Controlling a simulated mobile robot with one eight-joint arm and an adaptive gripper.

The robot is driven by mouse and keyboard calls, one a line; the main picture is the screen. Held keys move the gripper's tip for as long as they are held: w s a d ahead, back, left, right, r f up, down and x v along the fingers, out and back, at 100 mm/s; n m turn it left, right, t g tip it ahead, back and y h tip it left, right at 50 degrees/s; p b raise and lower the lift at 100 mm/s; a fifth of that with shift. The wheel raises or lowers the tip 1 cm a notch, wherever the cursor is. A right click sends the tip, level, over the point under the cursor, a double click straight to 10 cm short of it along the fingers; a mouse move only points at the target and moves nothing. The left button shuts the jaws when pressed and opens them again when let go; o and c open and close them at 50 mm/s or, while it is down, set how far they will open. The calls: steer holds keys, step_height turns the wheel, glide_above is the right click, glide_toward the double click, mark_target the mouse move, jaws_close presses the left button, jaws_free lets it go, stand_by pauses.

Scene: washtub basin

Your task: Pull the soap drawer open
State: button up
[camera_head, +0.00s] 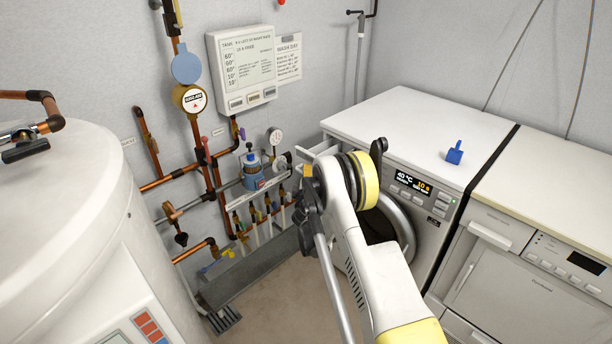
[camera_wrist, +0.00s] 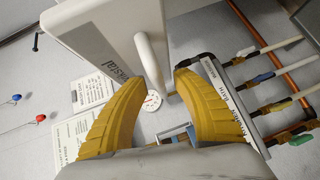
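The soap drawer (camera_head: 318,149) shows as a white piece at the upper left of the washing machine (camera_head: 428,215), sticking out past its front, mostly hidden behind my arm. In the wrist view, a white block with a grey lettered side (camera_wrist: 105,35) and a white bar handle (camera_wrist: 150,62) fills the upper middle; it appears to be the drawer front. My gripper (camera_wrist: 163,78) has its yellow fingers apart, with the lower end of the handle between the fingertips. Firm contact is not visible. In the head view my gripper (camera_head: 308,200) is dark and partly hidden by my arm.
Copper pipes and valves (camera_head: 205,160) run along the wall close left of my gripper. A white tank (camera_head: 75,220) stands at the left. A blue object (camera_head: 455,152) lies on the machine top. A second appliance (camera_head: 520,280) stands at the right. Floor is clear below.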

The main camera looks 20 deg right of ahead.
steer(key=v, duration=0.7)
steer(key=shift+s+a, duration=0.15)
steer(key=shift+s, duration=0.1)
steer(key=shift+r, duration=0.15)
